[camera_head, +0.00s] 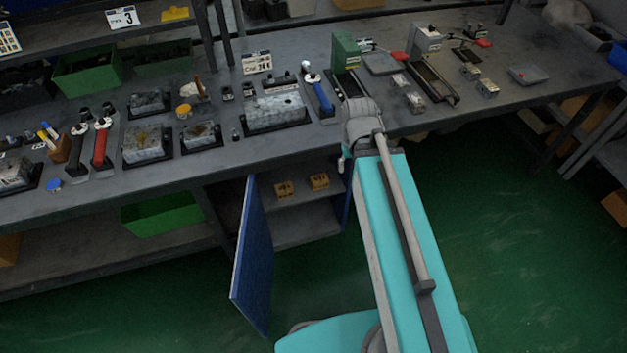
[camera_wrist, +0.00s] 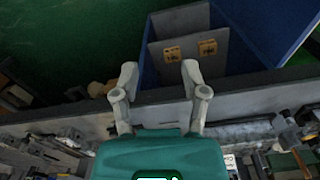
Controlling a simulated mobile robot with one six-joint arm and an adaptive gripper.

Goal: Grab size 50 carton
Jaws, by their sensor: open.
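Two small yellow-brown cartons stand apart on the upper shelf of an open cabinet (camera_head: 300,228) under the bench. In the head view one carton (camera_head: 284,190) is on the left and the other (camera_head: 320,181) on the right. The wrist view also shows two cartons, one at left (camera_wrist: 171,53) and one at right (camera_wrist: 208,47), with dark marks. The size numbers are too small to read. My gripper (camera_wrist: 159,74) is open and empty, its fingers apart, over the bench edge and short of the cabinet. Its fingers are not clear in the head view.
The cabinet's blue door (camera_head: 253,258) hangs open at its left. The bench (camera_head: 215,172) above holds metal blocks, tools and fixtures. A green bin (camera_head: 162,215) sits on the lower shelf at left. The green floor before the cabinet is clear.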

